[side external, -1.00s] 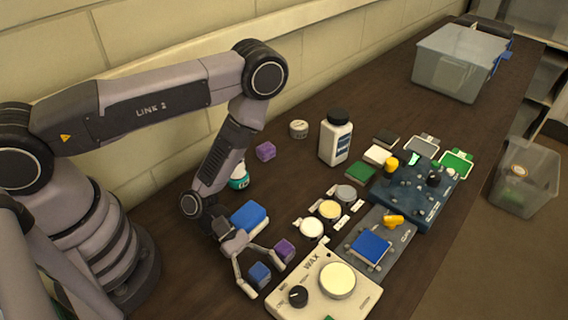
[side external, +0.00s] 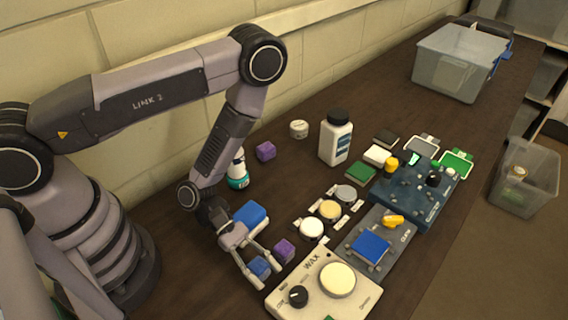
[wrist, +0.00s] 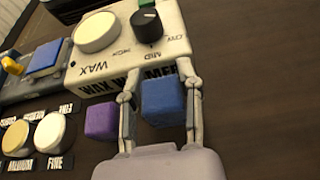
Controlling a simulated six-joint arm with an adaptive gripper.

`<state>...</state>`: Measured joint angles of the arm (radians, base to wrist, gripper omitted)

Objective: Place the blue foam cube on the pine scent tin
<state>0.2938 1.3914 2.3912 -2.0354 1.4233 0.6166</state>
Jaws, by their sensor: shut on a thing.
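The blue foam cube (side external: 259,267) sits on the dark bench between the fingers of my gripper (side external: 266,272), left of the wax unit. In the wrist view the blue cube (wrist: 162,101) shows between the two fingers of my gripper (wrist: 160,95), which is shut on it. A small round pale tin (side external: 299,129) stands at the back near the wall, well away from my gripper. Its label is too small to read, so I cannot tell whether it is the pine scent tin.
A purple cube (side external: 284,250) stands close beside my gripper. The wax unit (side external: 352,300) lies just right. A blue block (side external: 250,215), teal-and-white bottle (side external: 237,172) and second purple cube (side external: 265,151) are behind. A white bottle (side external: 336,138) stands near the round tin.

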